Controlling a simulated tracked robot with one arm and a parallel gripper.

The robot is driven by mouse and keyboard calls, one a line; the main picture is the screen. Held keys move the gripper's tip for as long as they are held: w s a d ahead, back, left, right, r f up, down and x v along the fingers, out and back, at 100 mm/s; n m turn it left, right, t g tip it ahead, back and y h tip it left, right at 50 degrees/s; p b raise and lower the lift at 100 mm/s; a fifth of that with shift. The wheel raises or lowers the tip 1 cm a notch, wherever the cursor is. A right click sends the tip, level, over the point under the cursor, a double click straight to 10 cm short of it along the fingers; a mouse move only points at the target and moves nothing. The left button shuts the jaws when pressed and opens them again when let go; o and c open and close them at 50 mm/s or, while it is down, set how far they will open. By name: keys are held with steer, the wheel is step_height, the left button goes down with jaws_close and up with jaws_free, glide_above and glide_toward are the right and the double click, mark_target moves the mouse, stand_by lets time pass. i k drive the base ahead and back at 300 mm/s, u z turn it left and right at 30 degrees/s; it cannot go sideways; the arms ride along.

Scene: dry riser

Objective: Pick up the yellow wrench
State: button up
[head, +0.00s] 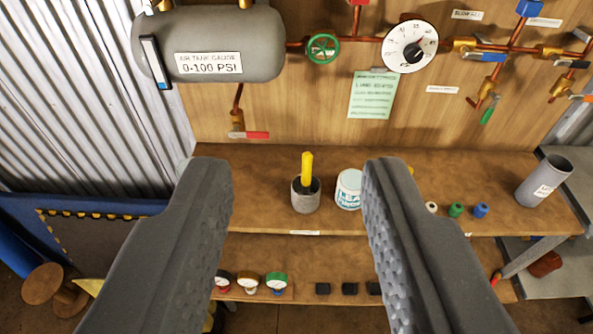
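A yellow upright handle, which looks like the yellow wrench (307,167), stands in a grey cup (306,202) on the wooden shelf (265,195). Its lower end is dark and partly hidden inside the cup. My gripper (298,168) is open, with two dark grey fingers wide apart. The wrench and cup appear between the fingers in the picture, beyond them and not touched. Nothing is held.
A white labelled tub (348,189) stands just right of the cup, close to my right finger. Coloured caps (456,210) and a grey tube (543,181) are farther right. Small gauges (249,282) sit on a lower shelf. A tank (210,45) and pipes with valves are above.

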mark_target(306, 157)
steer(key=i, duration=0.85)
steer(key=z, duration=0.05)
